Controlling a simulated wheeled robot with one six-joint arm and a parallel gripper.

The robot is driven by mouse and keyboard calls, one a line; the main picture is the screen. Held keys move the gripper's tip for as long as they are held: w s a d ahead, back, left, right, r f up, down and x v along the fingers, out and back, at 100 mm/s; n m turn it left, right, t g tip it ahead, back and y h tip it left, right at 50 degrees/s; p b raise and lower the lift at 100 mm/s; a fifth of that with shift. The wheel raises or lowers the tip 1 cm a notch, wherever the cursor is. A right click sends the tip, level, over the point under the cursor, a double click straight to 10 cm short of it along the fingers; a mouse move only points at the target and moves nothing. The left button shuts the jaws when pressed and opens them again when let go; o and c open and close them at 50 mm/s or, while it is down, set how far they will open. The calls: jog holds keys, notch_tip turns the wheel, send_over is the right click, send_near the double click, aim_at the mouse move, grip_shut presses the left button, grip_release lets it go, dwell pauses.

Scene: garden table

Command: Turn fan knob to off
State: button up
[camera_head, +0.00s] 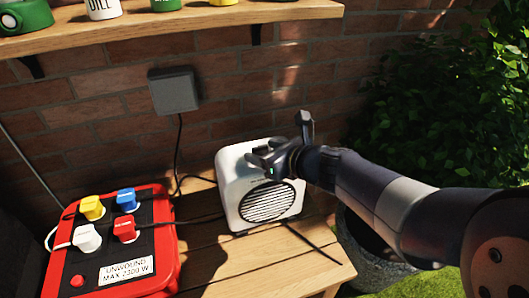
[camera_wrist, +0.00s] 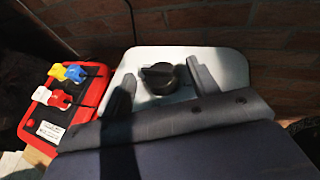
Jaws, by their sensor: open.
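The white fan (camera_head: 232,190) stands on the wooden table, its round dark grille facing front. It also shows in the wrist view (camera_wrist: 203,61) from above. The dark knob (camera_wrist: 158,77) sits on the fan's top, with a raised bar across it lying roughly sideways in the wrist view. My gripper (camera_head: 277,138) is over the fan's top in the head view. In the wrist view my gripper (camera_wrist: 160,79) has its fingers apart, one on each side of the knob, with gaps visible. The head view hides the knob behind my gripper. I cannot tell the knob's marked setting.
A red power box (camera_head: 165,240) with yellow, blue, white and red plugs is left of the fan. A grey wall box (camera_head: 173,90) with a cable hangs on the brick wall behind. A wooden shelf (camera_head: 180,22) with pots is above. A leafy bush (camera_head: 440,110) is at right.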

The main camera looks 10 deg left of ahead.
jog(key=shift+w+a+f, duration=0.1)
jog(key=shift+a, duration=0.1)
jog(key=c, duration=1)
jog(key=shift+d, duration=0.1)
